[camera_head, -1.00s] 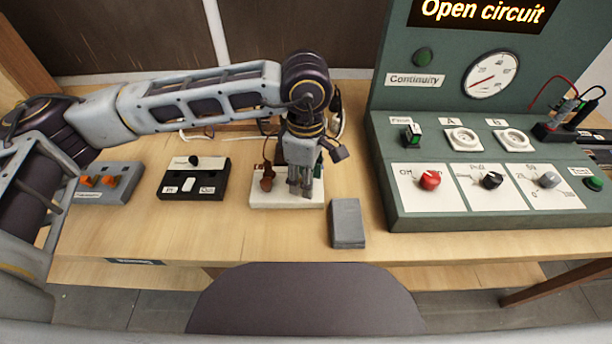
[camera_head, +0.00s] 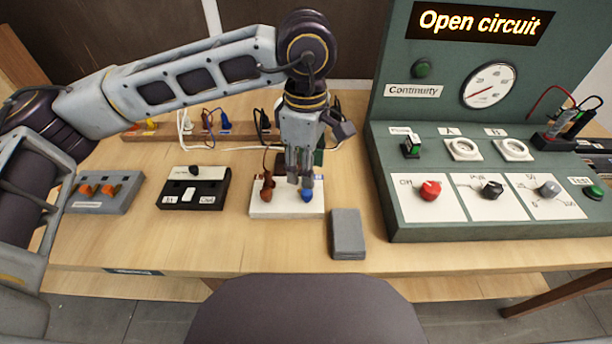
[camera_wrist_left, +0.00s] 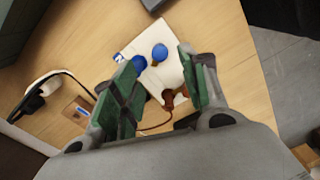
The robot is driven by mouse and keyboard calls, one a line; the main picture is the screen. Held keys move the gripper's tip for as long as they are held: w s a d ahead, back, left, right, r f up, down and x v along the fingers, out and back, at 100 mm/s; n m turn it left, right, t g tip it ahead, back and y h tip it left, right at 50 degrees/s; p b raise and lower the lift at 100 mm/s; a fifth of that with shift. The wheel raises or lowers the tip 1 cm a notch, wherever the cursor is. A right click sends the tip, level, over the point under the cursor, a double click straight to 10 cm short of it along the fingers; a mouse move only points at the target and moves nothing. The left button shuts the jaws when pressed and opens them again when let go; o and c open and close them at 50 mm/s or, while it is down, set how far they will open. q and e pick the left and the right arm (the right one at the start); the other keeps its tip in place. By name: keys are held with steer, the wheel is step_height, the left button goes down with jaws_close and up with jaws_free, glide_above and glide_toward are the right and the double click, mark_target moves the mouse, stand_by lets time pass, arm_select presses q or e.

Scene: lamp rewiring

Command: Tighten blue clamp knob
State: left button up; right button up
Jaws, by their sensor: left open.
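The blue clamp knob (camera_head: 307,195) sits at the right front of a white clamp block (camera_head: 286,209). In the left wrist view the blue knob (camera_wrist_left: 159,53) shows between the fingertips, with another blue part (camera_wrist_left: 139,64) beside it. A brown knob (camera_head: 267,193) stands on the left side of the same block. My left gripper (camera_head: 300,178) points down above the block, close to the blue knob. In the left wrist view the left gripper (camera_wrist_left: 157,70) is open, its green pads apart and nothing held. I do not see my right gripper.
A grey box (camera_head: 347,234) lies just right of the block. A black switch box (camera_head: 194,188) and a grey box with orange levers (camera_head: 104,191) stand to the left. The green test panel (camera_head: 480,222) reads "Open circuit". Cables and a wooden strip (camera_head: 165,134) lie behind.

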arm_select(q)
steer(key=shift+r, duration=2.4)
